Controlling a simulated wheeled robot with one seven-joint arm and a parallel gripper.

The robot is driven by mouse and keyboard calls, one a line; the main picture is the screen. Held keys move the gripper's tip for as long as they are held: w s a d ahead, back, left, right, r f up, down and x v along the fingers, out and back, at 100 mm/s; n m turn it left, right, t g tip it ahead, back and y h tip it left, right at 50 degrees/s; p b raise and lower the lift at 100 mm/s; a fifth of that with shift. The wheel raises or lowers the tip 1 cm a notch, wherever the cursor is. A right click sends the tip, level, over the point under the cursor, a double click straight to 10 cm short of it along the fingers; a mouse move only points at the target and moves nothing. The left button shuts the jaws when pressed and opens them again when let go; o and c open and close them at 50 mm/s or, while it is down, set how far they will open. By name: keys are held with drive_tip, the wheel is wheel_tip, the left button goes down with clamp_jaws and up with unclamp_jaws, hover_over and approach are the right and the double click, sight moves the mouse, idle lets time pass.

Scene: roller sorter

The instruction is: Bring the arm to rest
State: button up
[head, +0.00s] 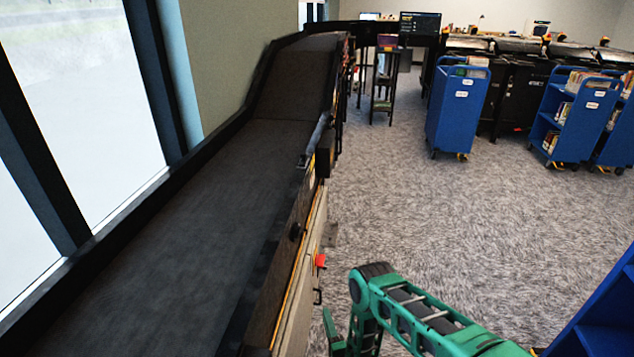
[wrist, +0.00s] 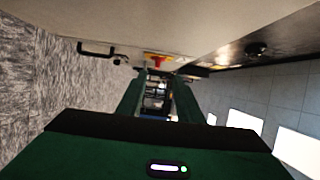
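My green arm (head: 420,312) reaches in from the lower right of the head view and bends downward at its dark-capped joint. My gripper (wrist: 158,82) shows in the wrist view with two green fingers standing apart. Nothing is held in the gap between them; the background shows through it. In the head view only a small green part near the bottom edge may belong to the gripper, and the rest is out of frame.
A long black conveyor (head: 190,230) runs along the left by the windows. A red knob (head: 320,260) sticks out from its side, close to my arm. Blue book carts (head: 458,108) stand at the back right. A blue edge (head: 610,315) is at the lower right. Carpet (head: 430,205) between is clear.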

drive_tip(key=w+d+r+n+g, duration=0.2)
drive_tip(key=w+d+r+n, duration=0.1)
drive_tip(key=w+r, duration=0.6)
drive_tip(key=w+d+r+n+g, duration=0.2)
drive_tip(key=w+r+n, duration=0.1)
drive_tip(key=w+r, duration=0.6)
drive_tip(key=s+d+r+n+g+h, duration=0.3)
drive_tip(key=d+r+g+h, duration=0.1)
drive_tip(key=d+r, duration=1.4)
drive_tip(key=s+d+r+g+h, duration=0.1)
drive_tip(key=s+d+r+g, duration=0.2)
drive_tip(key=s+d+r, duration=0.65)
drive_tip(key=s+d+r+g+h, duration=0.15)
drive_tip(key=s+d+r, duration=0.4)
drive_tip(key=s, duration=0.65)
drive_tip(key=s+r+g+y, duration=0.1)
drive_tip(key=s+r+g, duration=0.1)
drive_tip(key=s, duration=1.3)
drive_tip(key=s+a+r+g+y, duration=0.1)
drive_tip(key=s+r+g, duration=0.2)
drive_tip(key=s, duration=1.3)
drive_tip(key=shift+r, duration=0.9)
